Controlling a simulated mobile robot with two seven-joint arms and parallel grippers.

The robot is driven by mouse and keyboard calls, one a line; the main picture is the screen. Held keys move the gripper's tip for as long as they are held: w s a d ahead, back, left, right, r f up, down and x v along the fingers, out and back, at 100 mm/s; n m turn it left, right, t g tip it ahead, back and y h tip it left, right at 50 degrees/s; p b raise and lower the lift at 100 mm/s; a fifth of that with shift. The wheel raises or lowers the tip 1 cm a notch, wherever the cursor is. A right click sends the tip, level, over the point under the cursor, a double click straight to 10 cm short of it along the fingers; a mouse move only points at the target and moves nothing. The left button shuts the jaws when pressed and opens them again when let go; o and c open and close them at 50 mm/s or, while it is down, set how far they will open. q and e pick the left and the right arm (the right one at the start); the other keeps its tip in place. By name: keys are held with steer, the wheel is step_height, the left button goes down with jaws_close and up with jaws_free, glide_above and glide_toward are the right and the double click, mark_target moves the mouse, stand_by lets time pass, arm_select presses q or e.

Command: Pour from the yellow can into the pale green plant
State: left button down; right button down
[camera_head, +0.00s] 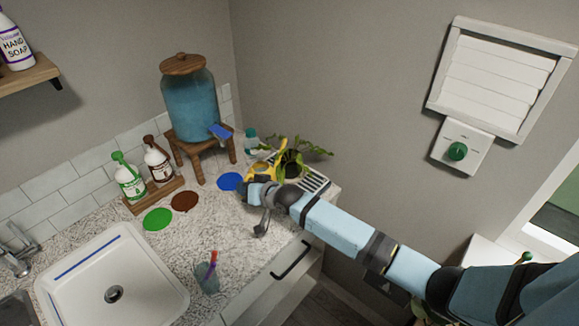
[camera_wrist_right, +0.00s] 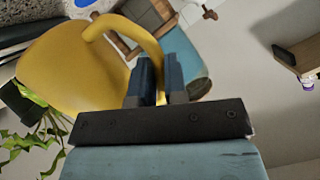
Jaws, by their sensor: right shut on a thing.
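The yellow can (camera_head: 262,171) is at the far end of the counter, partly hidden by my right gripper (camera_head: 250,188). In the right wrist view the yellow can (camera_wrist_right: 70,70) fills the left side, and my right gripper (camera_wrist_right: 160,75) is shut on its curved handle. The pale green plant (camera_head: 292,166) has trailing leaves and is close beside the can. Its leaves show at the lower left of the wrist view (camera_wrist_right: 30,142). I cannot tell whether the can's spout is over the plant. My left gripper is not in view.
A blue dispenser (camera_head: 190,105) stands on a wooden stand behind the can. Two pump bottles, green-and-white (camera_head: 130,182) and brown-and-white (camera_head: 158,164), stand at the wall. Blue (camera_head: 230,181), brown (camera_head: 185,201) and green (camera_head: 157,219) discs lie flat. A cup (camera_head: 207,279) stands near the sink (camera_head: 75,280).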

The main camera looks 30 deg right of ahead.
steer(key=shift+a+r, duration=0.1)
steer(key=shift+r, duration=0.05)
steer(key=shift+s+a+r, duration=0.5)
steer(key=shift+a+r, duration=0.25)
steer(key=shift+a, duration=0.1)
steer(key=shift+s+a+r, duration=0.45)
steer(key=shift+a+r, duration=0.25)
steer(key=shift+a, duration=0.1)
